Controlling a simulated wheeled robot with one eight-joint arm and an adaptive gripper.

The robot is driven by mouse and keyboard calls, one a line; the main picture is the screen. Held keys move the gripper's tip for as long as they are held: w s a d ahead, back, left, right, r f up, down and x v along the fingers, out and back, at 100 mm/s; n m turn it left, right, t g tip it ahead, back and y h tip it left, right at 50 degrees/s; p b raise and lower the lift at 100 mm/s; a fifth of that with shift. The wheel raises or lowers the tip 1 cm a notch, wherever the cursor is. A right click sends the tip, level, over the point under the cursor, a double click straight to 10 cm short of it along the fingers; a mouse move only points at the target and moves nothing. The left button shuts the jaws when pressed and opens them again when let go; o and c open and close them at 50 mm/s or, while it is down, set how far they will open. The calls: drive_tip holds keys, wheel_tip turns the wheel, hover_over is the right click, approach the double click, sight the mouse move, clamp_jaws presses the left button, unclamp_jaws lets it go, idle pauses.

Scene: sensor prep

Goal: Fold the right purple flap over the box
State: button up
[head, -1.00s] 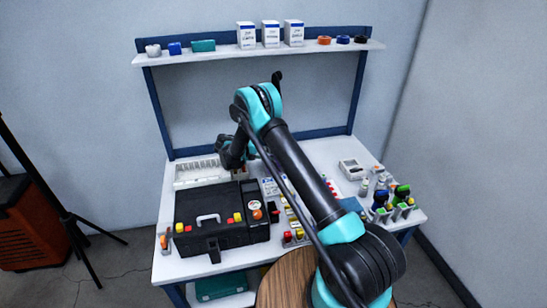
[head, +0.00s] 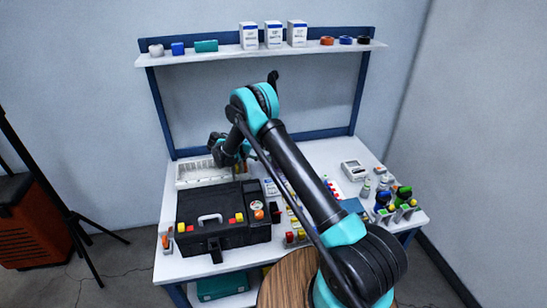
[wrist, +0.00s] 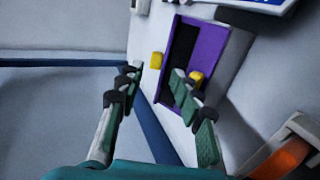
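In the wrist view a dark open box with a purple rim or flap (wrist: 210,55) stands on the white surface. Its purple edge runs along the right and top sides of the dark opening. I cannot tell clearly where flap ends and rim begins. My gripper (wrist: 157,73) is open and empty, with its two fingers apart. The right finger overlaps the box opening in the picture; the left finger is left of the box. I cannot tell whether a finger touches it. In the head view my gripper (head: 222,150) is over the table's back left, and no purple shows there.
Small yellow pieces (wrist: 157,60) lie by the box. In the head view a black case (head: 217,238) fills the front left of the table, and a white rack (head: 200,173) stands behind it. Bottles (head: 383,198) stand at the right. A shelf (head: 220,57) is above.

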drive_tip(key=shift+v, duration=1.8)
drive_tip(key=s+d+r+y, duration=0.3)
drive_tip(key=s+d+r, duration=0.4)
drive_tip(key=d, duration=0.2)
drive_tip(key=s+d+r+y, duration=0.3)
drive_tip(key=s+d+r, duration=0.3)
drive_tip(key=d, duration=0.3)
drive_tip(key=s+d+m+t+y, duration=0.1)
drive_tip(key=s+y, duration=0.2)
drive_tip(key=s, duration=1)
drive_tip(key=s+d+f+m+y, duration=0.1)
drive_tip(key=s+d+y, duration=0.1)
drive_tip(key=s, duration=1.2)
drive_tip(key=shift+f+t+y, duration=0.25)
drive_tip(key=shift+t+y, duration=0.15)
drive_tip(key=shift+y, duration=0.5)
drive_tip(key=shift+s, duration=0.1)
